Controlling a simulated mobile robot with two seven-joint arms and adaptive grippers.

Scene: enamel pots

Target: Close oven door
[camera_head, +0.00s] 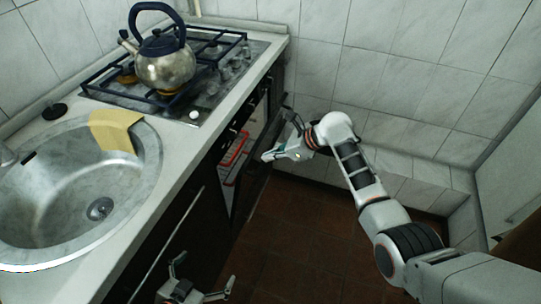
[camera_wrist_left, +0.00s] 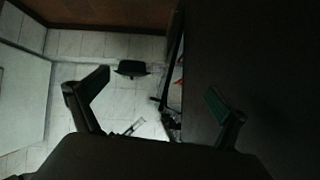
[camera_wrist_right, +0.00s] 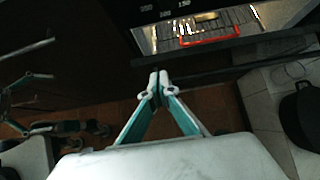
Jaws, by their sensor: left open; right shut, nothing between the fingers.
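The oven is built into the dark counter front below the stove. Its dark door (camera_head: 258,183) stands partly open, and a lit interior with a red-edged rack (camera_head: 234,158) shows through the gap. The interior also shows at the top of the right wrist view (camera_wrist_right: 205,30), above the dark door edge (camera_wrist_right: 225,73). My right gripper (camera_head: 268,156) is shut and empty, at the outer side of the door near its upper edge; I cannot tell whether it touches. My left gripper (camera_head: 203,276) is open and empty, low beside the cabinet front; its spread fingers show in the left wrist view (camera_wrist_left: 158,95).
A kettle (camera_head: 166,70) stands on the gas stove (camera_head: 215,95). A round sink (camera_head: 60,215) with a yellow cloth (camera_head: 116,132) is in the counter at left. The brown tiled floor (camera_head: 300,235) is clear. A tiled wall (camera_head: 400,60) rises behind.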

